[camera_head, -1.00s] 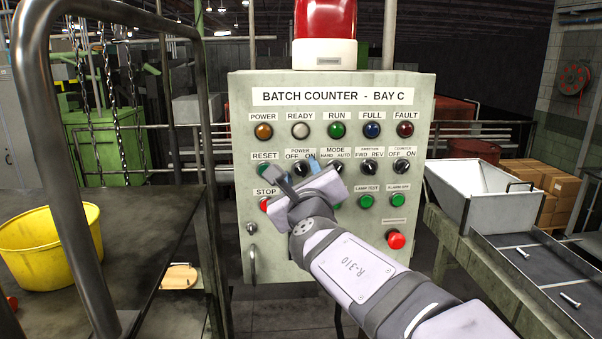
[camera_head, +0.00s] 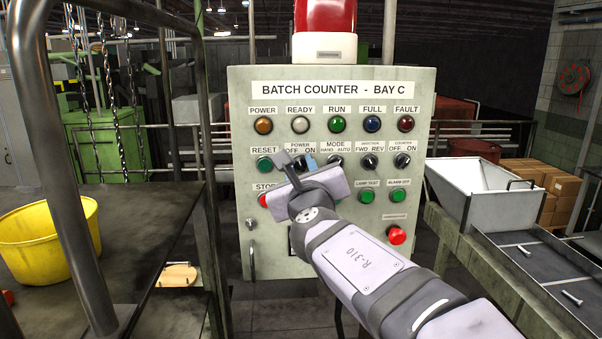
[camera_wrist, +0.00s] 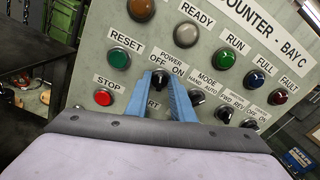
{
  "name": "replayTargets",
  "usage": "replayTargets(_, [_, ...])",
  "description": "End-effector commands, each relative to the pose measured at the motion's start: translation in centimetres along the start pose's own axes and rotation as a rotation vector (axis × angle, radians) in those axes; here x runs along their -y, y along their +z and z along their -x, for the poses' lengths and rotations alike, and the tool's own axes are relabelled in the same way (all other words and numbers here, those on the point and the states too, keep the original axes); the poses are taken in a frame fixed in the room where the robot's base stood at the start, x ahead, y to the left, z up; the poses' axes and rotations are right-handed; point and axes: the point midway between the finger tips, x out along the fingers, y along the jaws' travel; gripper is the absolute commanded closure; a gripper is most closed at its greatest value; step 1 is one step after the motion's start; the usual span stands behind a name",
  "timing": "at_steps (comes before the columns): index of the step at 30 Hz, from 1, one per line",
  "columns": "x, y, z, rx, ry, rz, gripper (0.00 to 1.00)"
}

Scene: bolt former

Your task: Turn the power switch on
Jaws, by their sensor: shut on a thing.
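The power switch (camera_wrist: 160,78) is a black rotary knob under the POWER OFF/ON label on the control panel (camera_head: 420,240). In the wrist view the two blue fingers of my gripper (camera_wrist: 170,92) stand on either side of the knob, and the gripper is shut on it. The knob's exact pointing direction is hard to tell. The amber POWER lamp (camera_head: 264,125) sits above; I cannot tell whether it is lit.
The green RESET button (camera_head: 264,164) and red STOP button (camera_wrist: 103,97) are close to the left of the switch. The MODE knob (camera_wrist: 197,100) is close to its right. A red mushroom button (camera_head: 397,235) is lower right. A yellow bucket (camera_head: 45,240) stands far left.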

Motion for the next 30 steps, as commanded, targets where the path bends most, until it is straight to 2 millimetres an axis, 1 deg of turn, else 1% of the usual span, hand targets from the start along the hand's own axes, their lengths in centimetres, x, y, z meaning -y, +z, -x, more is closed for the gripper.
replayTargets(1, [-0.07, -0.29, 0.01, 0.002, -0.001, -0.038, 1.0])
replayTargets(4, [-0.04, -0.34, 0.0, 0.002, -0.001, -0.123, 1.0])
replayTargets(21, [0.22, -0.35, -0.01, 0.001, 0.0, -0.647, 1.0])
replayTargets(30, [0.33, -0.3, -0.01, 0.0, 0.0, -0.827, 1.0])
